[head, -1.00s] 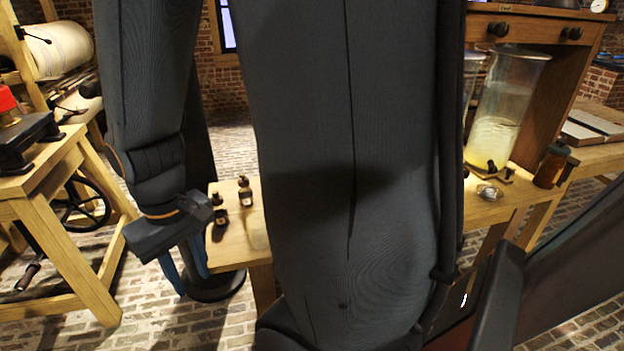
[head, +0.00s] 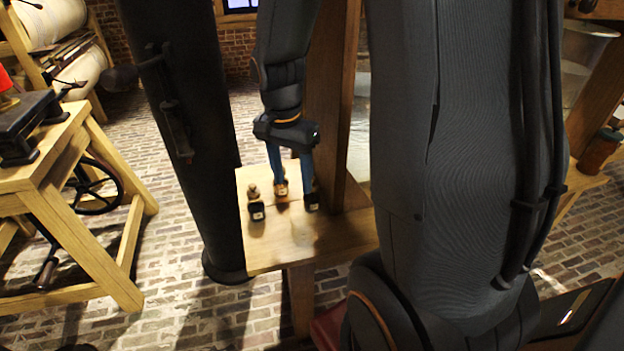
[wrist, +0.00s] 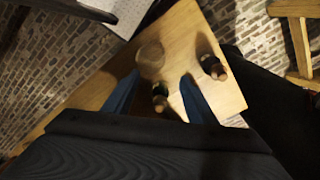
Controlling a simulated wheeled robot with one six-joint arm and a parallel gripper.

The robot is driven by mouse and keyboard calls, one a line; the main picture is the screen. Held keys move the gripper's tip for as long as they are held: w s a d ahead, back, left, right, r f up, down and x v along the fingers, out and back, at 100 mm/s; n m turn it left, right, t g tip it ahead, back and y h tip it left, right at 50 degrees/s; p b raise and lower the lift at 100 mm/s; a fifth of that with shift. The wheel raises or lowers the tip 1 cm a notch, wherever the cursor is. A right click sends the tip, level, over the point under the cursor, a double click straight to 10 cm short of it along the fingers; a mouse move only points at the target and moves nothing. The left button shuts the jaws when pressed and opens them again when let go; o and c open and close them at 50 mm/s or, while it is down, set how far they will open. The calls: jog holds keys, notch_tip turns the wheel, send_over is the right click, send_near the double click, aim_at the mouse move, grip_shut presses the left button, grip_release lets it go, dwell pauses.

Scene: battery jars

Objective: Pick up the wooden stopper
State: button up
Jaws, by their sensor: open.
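My gripper (head: 292,182) is open and points down over the small wooden table, its blue fingers reaching near the bottles. In the wrist view, a small dark bottle with a brown stopper (wrist: 160,101) shows between the two fingers (wrist: 155,92), with a gap on each side. A second dark bottle, with a brown stopper (wrist: 220,74), stands outside the right finger. In the head view, the left bottle (head: 257,211) has a brown stopper (head: 252,190) and stands apart from the fingers. Another bottle (head: 281,188) is partly hidden by the fingers. I cannot tell which stopper is the wooden one.
A dark labelled bottle (head: 312,202) stands by the right fingertip. A clear round glass (wrist: 150,60) is just beyond the fingers in the wrist view. A wooden post rises close to the gripper's right. The table (head: 270,258) has bare wood in front.

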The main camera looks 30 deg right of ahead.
jog(key=w+d+m, duration=0.2)
jog(key=m, duration=0.1)
jog(key=w+d+m+p, duration=0.1)
jog(key=w+d+m, duration=0.1)
jog(key=d+m, duration=0.1)
jog(key=w+d+m, duration=0.2)
jog(key=d+m, duration=0.1)
jog(key=m, duration=0.2)
jog(key=shift+f+h+p, duration=0.3)
jog(key=shift+f+p, duration=0.05)
jog(key=shift+f, duration=0.05)
jog(key=shift+d+f, duration=0.2)
jog(key=shift+f, duration=0.3)
jog(key=shift+w+d+f+p, duration=0.1)
jog(key=shift+f+p, duration=0.5)
jog(key=shift+f, duration=1.15)
jog(key=shift+d+f+p, duration=0.1)
jog(key=shift+f+p, duration=0.45)
jog(key=shift+f, duration=1.15)
jog(key=shift+a, duration=0.1)
jog(key=c, duration=1.1)
jog(key=shift+r, duration=0.15)
